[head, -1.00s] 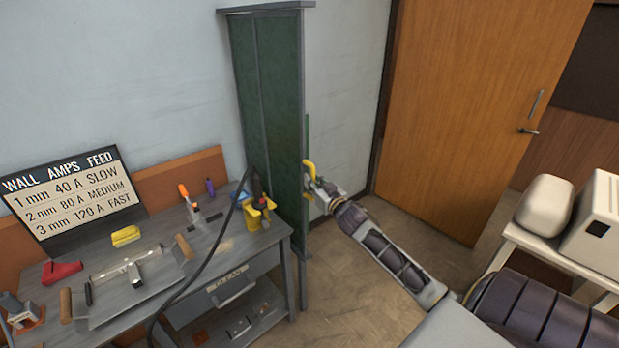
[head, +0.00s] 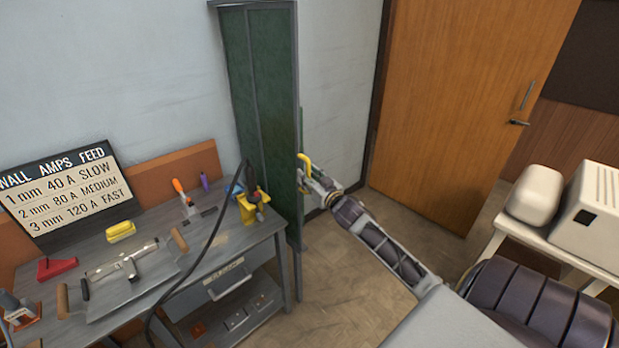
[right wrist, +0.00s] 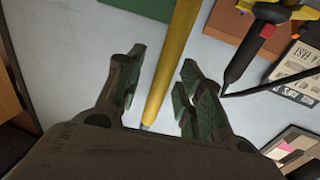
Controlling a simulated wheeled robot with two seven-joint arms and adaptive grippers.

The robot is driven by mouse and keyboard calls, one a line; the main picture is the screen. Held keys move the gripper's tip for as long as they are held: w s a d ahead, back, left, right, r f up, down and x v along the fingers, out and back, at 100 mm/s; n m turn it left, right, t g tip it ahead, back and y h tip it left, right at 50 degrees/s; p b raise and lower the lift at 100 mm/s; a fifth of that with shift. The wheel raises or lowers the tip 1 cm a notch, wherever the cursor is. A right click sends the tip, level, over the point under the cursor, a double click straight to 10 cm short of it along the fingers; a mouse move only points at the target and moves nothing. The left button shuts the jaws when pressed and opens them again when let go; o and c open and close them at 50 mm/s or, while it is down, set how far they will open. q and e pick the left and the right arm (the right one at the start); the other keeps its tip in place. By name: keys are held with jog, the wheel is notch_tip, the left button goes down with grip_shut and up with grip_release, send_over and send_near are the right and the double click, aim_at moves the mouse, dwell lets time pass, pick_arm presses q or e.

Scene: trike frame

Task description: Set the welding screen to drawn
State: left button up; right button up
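The welding screen (head: 270,110) is a tall dark green panel set in a grey frame, standing against the wall behind the bench's right end. A yellow handle (head: 304,160) sticks out at its right edge. My right gripper (head: 308,183) is at this handle. In the right wrist view the gripper (right wrist: 158,85) is open, and the yellow handle bar (right wrist: 175,60) runs between its two fingers. Gaps show on both sides of the bar, so the fingers do not look closed on it. My left gripper is not in view.
A grey workbench (head: 215,235) stands at the left, with tools, a yellow holder (head: 250,208) and a black cable. A sign board (head: 65,195) leans behind it. A wooden door (head: 460,110) is at the right. A white table (head: 545,248) carries pale boxes. Floor is clear between.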

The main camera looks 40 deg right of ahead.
jog(key=s+a, duration=0.1)
jog(key=s, duration=1.1)
jog(key=shift+a, duration=0.2)
dwell(0.6)
jog(key=shift+n, duration=0.5)
dwell(0.4)
